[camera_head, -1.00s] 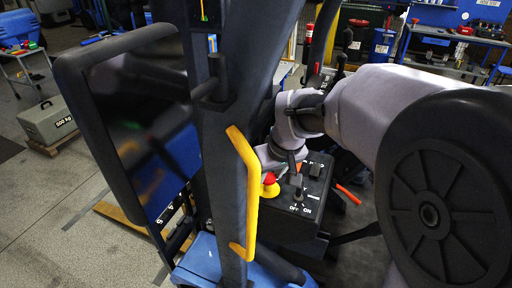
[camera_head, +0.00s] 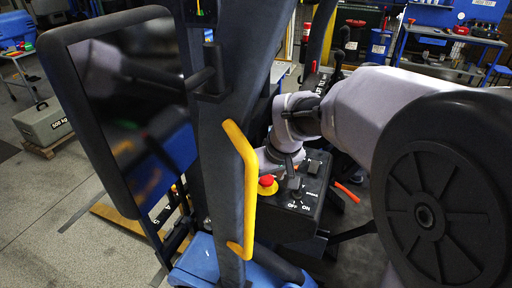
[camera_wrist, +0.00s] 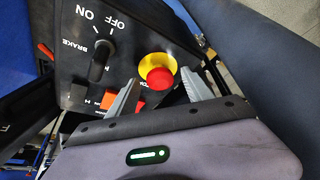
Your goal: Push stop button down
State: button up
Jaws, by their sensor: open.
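The red stop button (camera_wrist: 159,78) sits on a round yellow base on the black control panel (camera_wrist: 70,50), and it also shows in the head view (camera_head: 266,181) beside the yellow handle. My gripper (camera_wrist: 160,88) is open in the wrist view, with one grey finger on each side of the button in the picture. The button is uncovered between the fingers. Nothing is held. Whether a finger touches the panel or button cannot be told. In the head view my wrist is behind the button, and the fingers are hard to make out.
The panel has a black ON/OFF knob (camera_wrist: 101,62) left of the button and an orange-red switch (camera_wrist: 109,99) near the left finger. A yellow handle (camera_head: 245,190) on a dark upright stands left of the panel.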

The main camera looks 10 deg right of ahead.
jog(key=p+v, duration=0.5)
jog(key=v, duration=1.2)
jog(key=shift+r, duration=0.1)
